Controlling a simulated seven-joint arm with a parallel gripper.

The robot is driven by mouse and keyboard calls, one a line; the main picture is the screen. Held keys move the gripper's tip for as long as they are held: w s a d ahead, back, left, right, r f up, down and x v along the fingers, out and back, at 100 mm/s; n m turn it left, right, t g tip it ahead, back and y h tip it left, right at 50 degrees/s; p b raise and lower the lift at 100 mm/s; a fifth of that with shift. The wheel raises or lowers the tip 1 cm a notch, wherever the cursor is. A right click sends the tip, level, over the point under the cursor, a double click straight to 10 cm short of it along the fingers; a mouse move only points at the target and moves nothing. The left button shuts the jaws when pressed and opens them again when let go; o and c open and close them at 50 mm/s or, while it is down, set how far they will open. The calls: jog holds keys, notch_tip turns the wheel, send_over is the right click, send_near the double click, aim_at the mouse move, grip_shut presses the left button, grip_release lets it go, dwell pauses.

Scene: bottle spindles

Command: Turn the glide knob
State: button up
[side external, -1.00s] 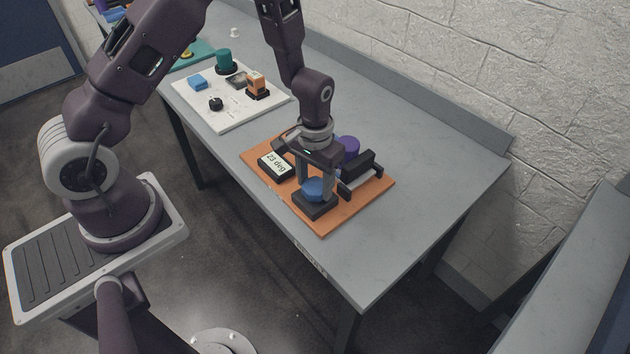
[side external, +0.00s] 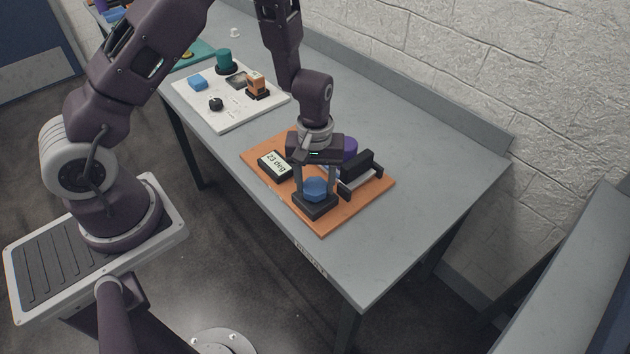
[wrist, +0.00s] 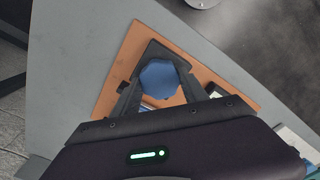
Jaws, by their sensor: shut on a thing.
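A blue faceted knob (side external: 315,188) sits on a black square base (side external: 315,206) near the front corner of the orange board (side external: 346,212). My gripper (side external: 314,188) points down over it, with one finger on each side, and is shut on the knob. In the wrist view the blue knob (wrist: 159,79) lies between the two fingers (wrist: 160,88). A display (side external: 274,165) on the board's left part reads "23 deg". I cannot tell from a label whether the blue knob is the glide knob.
A black block on a rail (side external: 360,172) and a purple round part (side external: 348,150) stand on the same board, close to my gripper. A white board (side external: 225,118) with several parts is farther back. The grey table (side external: 430,165) is clear to the right.

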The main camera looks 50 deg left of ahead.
aim_at(315, 186)
dwell(0.4)
jog(key=o, duration=1.4)
jog(key=shift+c, duration=0.2)
notch_tip(315, 186, up, 7)
jog(key=shift+r, duration=0.1)
jog(key=s+d+r+m+t+h, duration=0.1)
jog(key=s+r+m, duration=0.15)
jog(key=r, duration=0.65)
jog(key=s+d+r+m+t, duration=0.15)
jog(key=s+r, duration=0.25)
jog(key=r, duration=0.5)
jog(key=s+a+r+m+t, duration=0.1)
jog(key=s+r+m, duration=0.1)
jog(key=s, duration=0.5)
jog(key=s+a+r+m+t+y, duration=0.1)
jog(key=s+a+r+m+t, duration=0.1)
jog(key=s, duration=0.5)
jog(key=shift+r+m, duration=0.5)
jog(key=shift+r, duration=0.3)
